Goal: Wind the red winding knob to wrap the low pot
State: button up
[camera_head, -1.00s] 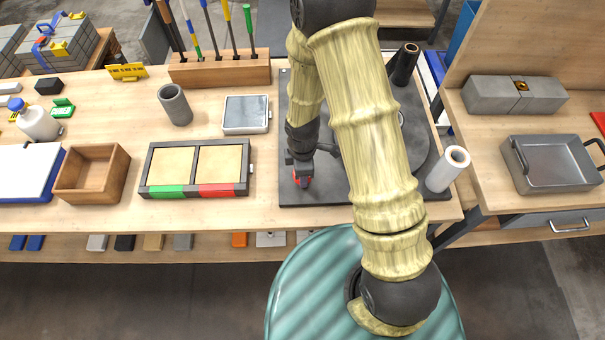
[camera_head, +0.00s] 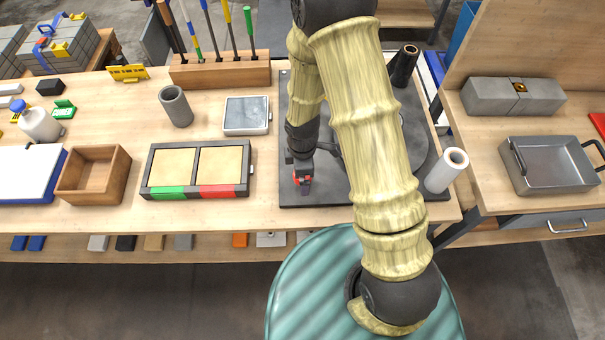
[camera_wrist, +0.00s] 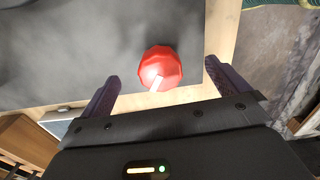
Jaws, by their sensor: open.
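The red winding knob (camera_wrist: 160,67) shows in the wrist view as a faceted red knob with a pale line on it, over the dark base plate (camera_wrist: 60,50). My gripper (camera_wrist: 165,80) is open, with one finger on each side of the knob in that view and a gap to each; I cannot tell its height over it. In the head view my gripper (camera_head: 303,188) points down at the front left of the dark plate (camera_head: 330,196), with a bit of the red knob (camera_head: 299,179) beside it. The low pot is not identifiable; my arm hides the plate's middle.
A white roll (camera_head: 446,170) and a black roll (camera_head: 403,65) stand at the plate's right. To the left are a tray with green and red labels (camera_head: 197,192), a grey scale (camera_head: 246,115), a grey cylinder (camera_head: 176,106) and a wooden box (camera_head: 94,174). A metal pan (camera_head: 551,165) is at right.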

jog(key=shift+r+p, duration=1.75)
jog(key=shift+r, duration=0.7)
jog(key=shift+d+r, duration=0.15)
jog(key=shift+r, duration=0.1)
jog(key=s+d+r+m+t, duration=0.1)
jog(key=s+d+r+m, duration=0.2)
jog(key=r+m, duration=0.6)
jog(key=s+d+r+m+t, duration=0.1)
jog(key=s+d+r+m, duration=0.2)
jog(key=d+r+m, duration=0.5)
notch_tip(320, 180, up, 2)
jog(key=shift+d+r+m+t, duration=0.1)
jog(key=shift+d+m+t, duration=0.2)
jog(key=shift+m, duration=0.3)
jog(key=shift+s, duration=0.1)
jog(key=shift+c, duration=0.4)
